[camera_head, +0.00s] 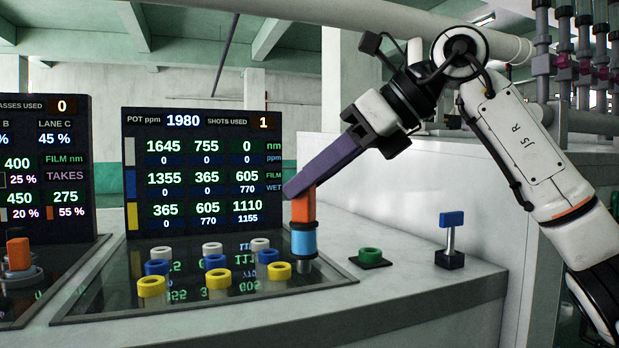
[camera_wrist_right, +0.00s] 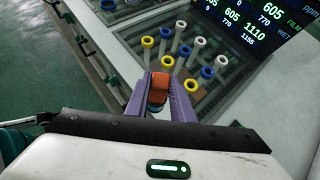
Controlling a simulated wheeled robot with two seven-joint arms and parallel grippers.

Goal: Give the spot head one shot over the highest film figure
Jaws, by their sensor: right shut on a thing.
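My right gripper (camera_head: 302,190) is shut on the orange top of the spot head (camera_head: 303,240), which has a blue band and a metal tip pointing down. It is upright beside the right-hand yellow ring. The wrist view shows the orange top (camera_wrist_right: 158,90) between the purple fingers. White, blue and yellow rings stand in rows on the dark glass plate; the back-left white ring (camera_head: 159,253) is among them. The display (camera_head: 200,172) reads pot 1980 and shots used 1. Its largest film figure is 1645, top left, in the white row. My left gripper is not in view.
A blue-topped lever (camera_head: 452,219) stands farther right. Another display (camera_head: 45,165) and an orange-topped piece (camera_head: 18,253) are at the far left. The counter's front is clear.

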